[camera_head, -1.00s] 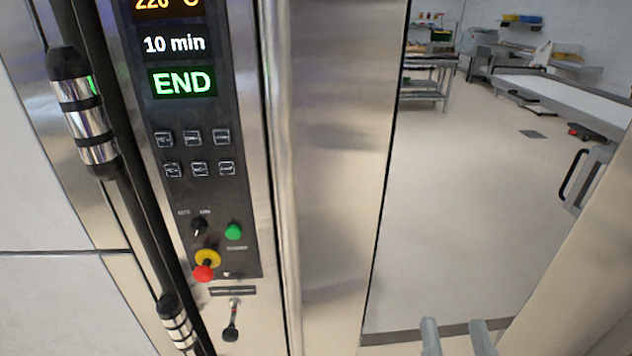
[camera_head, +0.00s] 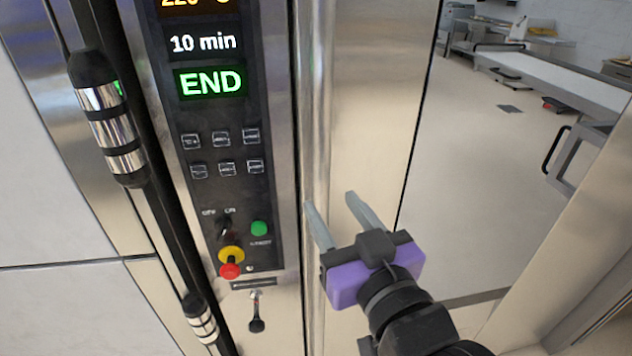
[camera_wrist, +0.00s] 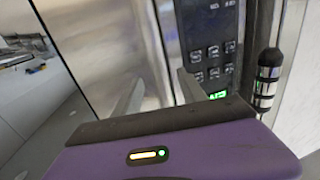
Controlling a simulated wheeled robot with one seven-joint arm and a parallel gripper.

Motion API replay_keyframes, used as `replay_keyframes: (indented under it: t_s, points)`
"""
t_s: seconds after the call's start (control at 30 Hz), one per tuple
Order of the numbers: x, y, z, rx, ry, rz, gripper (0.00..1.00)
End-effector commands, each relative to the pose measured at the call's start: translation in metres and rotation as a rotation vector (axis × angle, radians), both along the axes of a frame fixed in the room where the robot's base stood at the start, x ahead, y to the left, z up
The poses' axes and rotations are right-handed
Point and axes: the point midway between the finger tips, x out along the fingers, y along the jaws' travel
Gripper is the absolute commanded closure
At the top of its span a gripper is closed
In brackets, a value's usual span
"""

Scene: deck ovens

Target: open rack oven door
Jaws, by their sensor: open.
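The rack oven's steel front (camera_head: 372,110) fills the middle of the head view. Its dark control panel (camera_head: 225,180) reads 10 min and END, with keys and knobs below. A black vertical bar with chrome bands (camera_head: 113,130) runs left of the panel; I cannot tell whether it is the door handle or a hinge. My purple gripper (camera_head: 330,210) is open and empty, its two fingers pointing up in front of the steel, right of the panel. In the wrist view the fingers (camera_wrist: 160,88) point towards the steel and panel (camera_wrist: 208,45), with nothing between them.
A small lever (camera_head: 256,312) sits under the panel. White wall panels (camera_head: 55,230) stand at the left. Right of the steel, open floor (camera_head: 490,180) shows, with a long table (camera_head: 565,85) and a black-handled steel piece (camera_head: 565,155) farther right.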

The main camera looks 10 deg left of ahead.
Motion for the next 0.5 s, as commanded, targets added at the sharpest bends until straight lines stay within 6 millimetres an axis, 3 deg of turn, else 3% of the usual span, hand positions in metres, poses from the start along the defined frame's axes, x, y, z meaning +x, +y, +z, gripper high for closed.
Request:
replay_keyframes:
  t_s: [0.3, 0.5]
  points:
    - [0.043, 0.022, 0.003, -0.001, -0.002, 0.000, 0.52]
    - [0.055, 0.028, 0.002, 0.000, -0.002, -0.001, 0.52]
